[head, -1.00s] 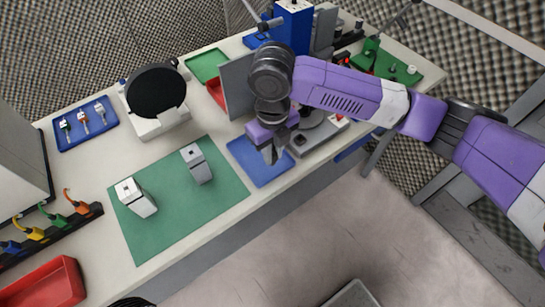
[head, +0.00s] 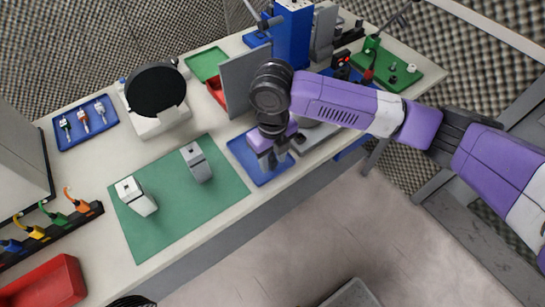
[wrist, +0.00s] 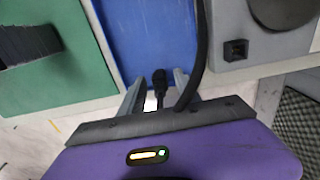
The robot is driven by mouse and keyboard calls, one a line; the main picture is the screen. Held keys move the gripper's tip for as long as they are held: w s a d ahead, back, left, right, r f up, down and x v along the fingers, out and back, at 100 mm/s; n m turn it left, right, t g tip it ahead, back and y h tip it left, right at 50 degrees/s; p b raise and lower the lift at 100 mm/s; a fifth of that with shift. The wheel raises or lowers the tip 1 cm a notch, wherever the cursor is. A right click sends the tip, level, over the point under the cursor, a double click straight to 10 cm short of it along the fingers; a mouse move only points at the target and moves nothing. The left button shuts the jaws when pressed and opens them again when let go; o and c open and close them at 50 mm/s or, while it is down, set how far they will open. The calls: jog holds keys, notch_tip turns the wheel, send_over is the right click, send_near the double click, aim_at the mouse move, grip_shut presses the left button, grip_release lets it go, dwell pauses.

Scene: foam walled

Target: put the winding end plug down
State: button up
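The black plug (wrist: 158,86), with what looks like the dark winding cable (wrist: 201,45) running close by, shows between my fingers in the wrist view. My gripper (wrist: 158,90) is open, with a gap on each side of the plug. The plug is over or on the blue mat (wrist: 150,35); I cannot tell whether it touches. In the head view my gripper (head: 272,160) is low over the blue mat (head: 246,158), fingers apart. The plug is too small to make out there.
The green mat (head: 170,215) with two grey-white blocks (head: 136,197) lies left of the blue mat. A grey upright panel (head: 245,82) stands just behind my gripper. A grey device (wrist: 255,30) is close on the right. The bench's front edge is near.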

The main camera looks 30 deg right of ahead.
jog(key=shift+r, duration=0.1)
notch_tip(320, 180, up, 12)
jog(key=shift+r+b, duration=0.1)
jog(key=shift+b, duration=0.35)
